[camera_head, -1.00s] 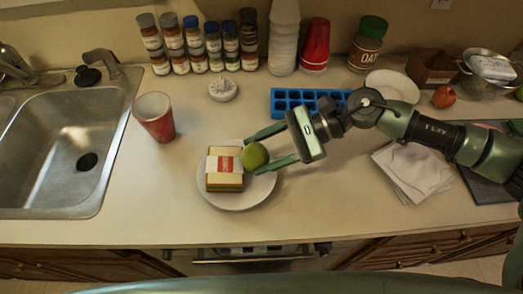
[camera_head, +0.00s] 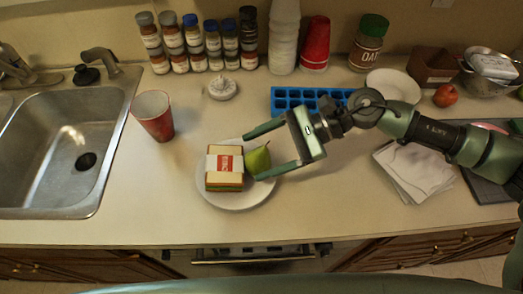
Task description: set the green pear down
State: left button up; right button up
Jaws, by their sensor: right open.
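The green pear (camera_head: 257,160) rests on the right part of the white plate (camera_head: 239,201), beside a wrapped sandwich (camera_head: 224,170). Its stem end points up and to the right. My right gripper (camera_head: 256,156) comes in from the right and is open. Its two fingers reach to either side of the pear, one behind it and one in front, with gaps visible between. Whether the front finger touches the pear I cannot tell. My left gripper is not in view.
A red cup (camera_head: 154,116) stands left of the plate, near the sink (camera_head: 52,160). A blue ice tray (camera_head: 305,100) lies behind my right gripper. White napkins (camera_head: 414,171) lie to the right. Several spice jars (camera_head: 212,46) line the wall. Counter in front of the plate is clear.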

jog(key=shift+r+p, duration=0.55)
jog(key=shift+r, duration=0.1)
jog(key=b+v, duration=0.4)
jog(key=v, duration=0.8)
jog(key=shift+f, duration=0.1)
